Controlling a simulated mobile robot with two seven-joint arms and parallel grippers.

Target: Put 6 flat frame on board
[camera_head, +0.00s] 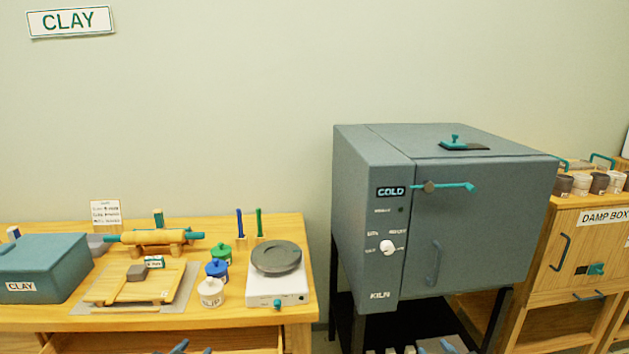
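A light wooden board (150,291) lies on a grey mat (190,275) on the left table, with thin wooden strips along its sides. A small brown block (137,272) rests at its back edge, next to a small labelled box (155,262). I cannot pick out a separate flat frame by its label. Blue-grey tips of my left gripper (192,348) show at the bottom edge, in front of the table. Most of both grippers is cut off, and nothing held is visible.
A teal clay box (45,262), a rolling pin (153,237), several lidded jars including a white slip jar (210,292), and a turntable (276,258) crowd the table (220,317). The closed grey kiln (480,215) stands right of it, before the damp box (595,240).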

